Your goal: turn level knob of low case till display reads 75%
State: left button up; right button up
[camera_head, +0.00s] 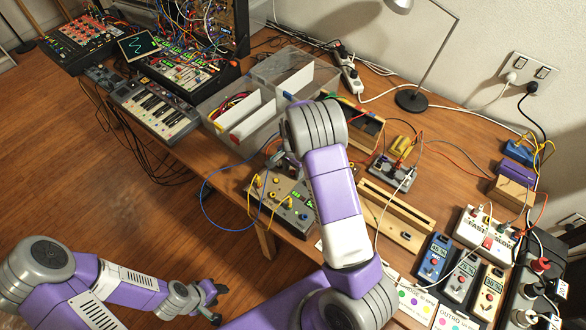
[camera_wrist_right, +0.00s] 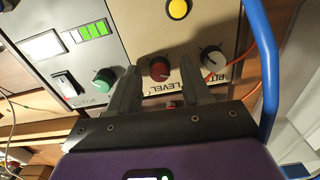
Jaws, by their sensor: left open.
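In the right wrist view a dark red knob (camera_wrist_right: 159,69) sits on a beige panel (camera_wrist_right: 205,30) above the word LEVEL. My right gripper (camera_wrist_right: 158,64) is open, one finger on each side of this knob, with gaps showing. In the head view a low beige and grey case (camera_head: 291,222) stands at the table's front edge, and my right gripper (camera_head: 277,157) is over it, partly hidden by my arm. My left gripper (camera_head: 207,298) is open and empty, low in front of the table.
A yellow button (camera_wrist_right: 205,7) is above. A blue cable (camera_wrist_right: 266,70) runs on the right. A wooden rail (camera_head: 395,215) and pedals (camera_head: 460,275) stand to the right.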

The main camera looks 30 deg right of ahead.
aim_at(293, 171)
jog(key=shift+r+p, duration=0.7)
jog(key=shift+r, duration=3.1)
